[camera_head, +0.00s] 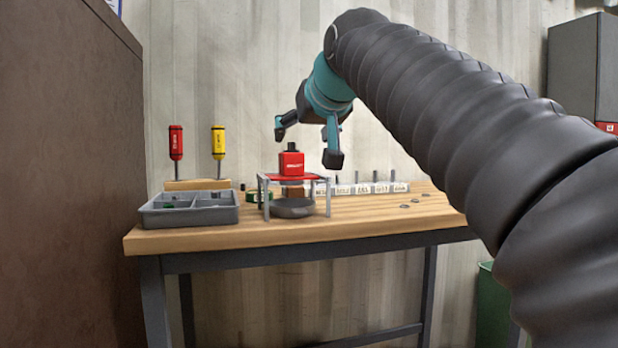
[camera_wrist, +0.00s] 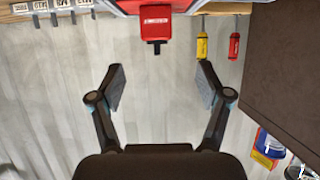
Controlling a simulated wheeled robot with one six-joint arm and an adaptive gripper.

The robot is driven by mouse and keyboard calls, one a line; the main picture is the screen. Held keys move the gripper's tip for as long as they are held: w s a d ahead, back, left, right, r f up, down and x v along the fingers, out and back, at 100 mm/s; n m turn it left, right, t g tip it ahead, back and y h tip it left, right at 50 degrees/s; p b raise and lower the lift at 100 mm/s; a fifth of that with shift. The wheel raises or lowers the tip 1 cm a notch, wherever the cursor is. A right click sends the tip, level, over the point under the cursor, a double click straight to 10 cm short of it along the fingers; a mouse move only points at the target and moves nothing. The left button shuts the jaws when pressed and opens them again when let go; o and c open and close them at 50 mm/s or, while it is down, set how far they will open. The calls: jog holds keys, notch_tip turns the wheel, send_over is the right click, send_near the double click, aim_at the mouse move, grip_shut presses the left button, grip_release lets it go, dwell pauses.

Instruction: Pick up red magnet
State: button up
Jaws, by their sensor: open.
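The red magnet (camera_head: 291,164) is a red block with white lettering and a black knob on top. It stands upright on a small stand with a red top and grey legs (camera_head: 267,198) on the workbench. In the wrist view the magnet (camera_wrist: 156,24) appears upside down at the top centre, beyond the fingertips. My gripper (camera_head: 307,145) is open and empty, near the magnet and at about its height or slightly above. Its spread fingers (camera_wrist: 158,78) also show in the wrist view, with a clear gap between them. I see no contact with the magnet.
A round grey dish (camera_head: 292,208) sits under the stand. A grey divided tray (camera_head: 188,219) is at left. Red (camera_head: 176,142) and yellow (camera_head: 218,142) screwdrivers stand in a wooden holder (camera_head: 197,184). Labelled white blocks (camera_head: 362,188) line the back. The bench's right front (camera_head: 370,218) is mostly clear.

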aim_at(291, 147)
jog(key=x, duration=0.5)
jog(key=r+x, duration=0.1)
jog(key=x, duration=0.2)
jog(key=shift+w+a+f, duration=0.15)
jog(key=shift+w+f, duration=0.05)
jog(key=shift+w, duration=0.3)
jog(key=shift+d+f+b+x, duration=0.1)
jog(key=shift+d+b+x, duration=0.1)
jog(key=shift+x, duration=1.1)
jog(key=shift+d+f+b+x, duration=0.1)
jog(key=shift+b+x, duration=0.05)
jog(key=shift+x, duration=1.15)
jog(key=shift+c, duration=0.2)
jog(key=shift+r, duration=0.1)
grip_shut()
